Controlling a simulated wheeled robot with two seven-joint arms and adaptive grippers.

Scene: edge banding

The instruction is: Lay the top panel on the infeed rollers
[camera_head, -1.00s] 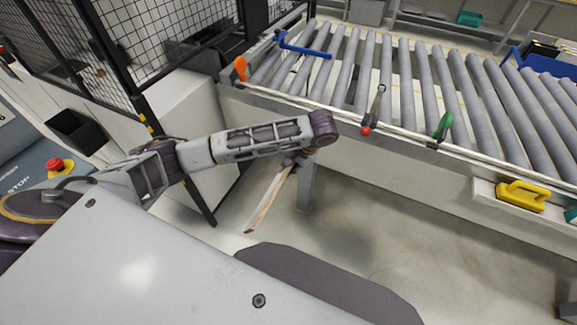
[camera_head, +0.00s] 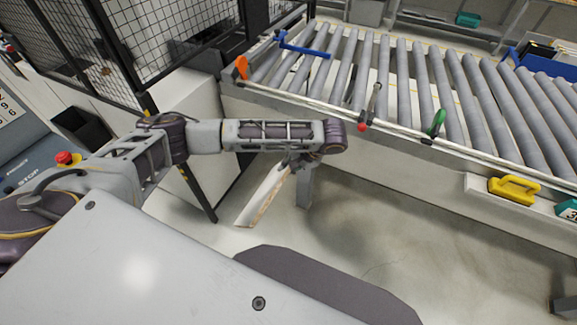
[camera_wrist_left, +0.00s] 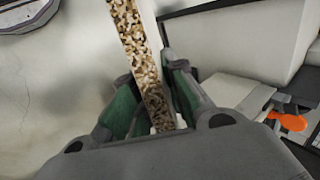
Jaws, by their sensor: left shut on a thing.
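My left gripper (camera_head: 296,160) is shut on the top panel (camera_head: 264,196), a thin white board with a brown edge. The panel hangs tilted below the gripper, in front of the conveyor. In the left wrist view the panel's speckled chipboard edge (camera_wrist_left: 139,42) runs between the green-lined fingers of the left gripper (camera_wrist_left: 150,112). The infeed rollers (camera_head: 392,85) lie beyond and above the gripper, and the panel is apart from them. Most of the panel's faces are hidden by its angle. My right gripper is not in view.
The conveyor's front rail carries an orange handle (camera_head: 241,67), a red-tipped lever (camera_head: 362,127) and a green handle (camera_head: 437,121). A blue bar (camera_head: 304,49) reaches over the rollers at the left. A yellow handle (camera_head: 514,190) sits on the conveyor's side. A mesh fence (camera_head: 165,30) stands at the left.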

